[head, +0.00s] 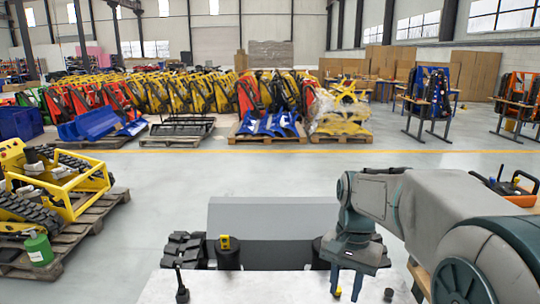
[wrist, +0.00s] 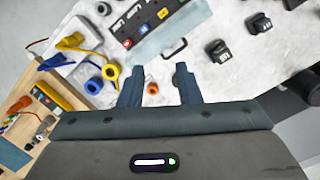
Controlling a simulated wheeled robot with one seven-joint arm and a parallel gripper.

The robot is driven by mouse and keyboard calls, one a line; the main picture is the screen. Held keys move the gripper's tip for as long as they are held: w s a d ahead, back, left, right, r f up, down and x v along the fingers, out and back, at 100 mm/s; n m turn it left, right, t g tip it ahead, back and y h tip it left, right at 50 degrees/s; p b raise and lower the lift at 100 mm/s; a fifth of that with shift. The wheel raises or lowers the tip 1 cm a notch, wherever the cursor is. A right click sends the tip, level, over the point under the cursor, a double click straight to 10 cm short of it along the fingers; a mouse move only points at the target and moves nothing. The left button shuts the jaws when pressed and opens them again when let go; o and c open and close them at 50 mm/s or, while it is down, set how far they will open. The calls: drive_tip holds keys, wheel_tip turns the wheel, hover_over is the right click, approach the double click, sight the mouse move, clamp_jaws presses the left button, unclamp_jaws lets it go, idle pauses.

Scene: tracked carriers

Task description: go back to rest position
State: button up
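My gripper (head: 346,286) points down over the right part of a white work surface (head: 250,288) in the head view. In the wrist view my gripper (wrist: 158,84) has its two dark blue fingers spread wide, with nothing held between them. A small orange ring (wrist: 152,88) shows between the fingers and seems to lie on the surface below; the height gap is hard to judge. My arm reaches in from the right in the head view.
A wooden tray (wrist: 22,88) is left.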

drive_tip(key=s+f+n+t, duration=0.2)
drive_tip(key=s+n+t, duration=0.2)
drive_tip(key=s, duration=0.8)
drive_tip(key=n, duration=0.2)
drive_tip(key=shift+s+a+f+n+t+h, duration=0.2)
drive_tip(key=shift+s+n+t+h, duration=0.1)
drive_tip(key=shift+n, duration=0.1)
drive_tip(key=shift+s, duration=0.15)
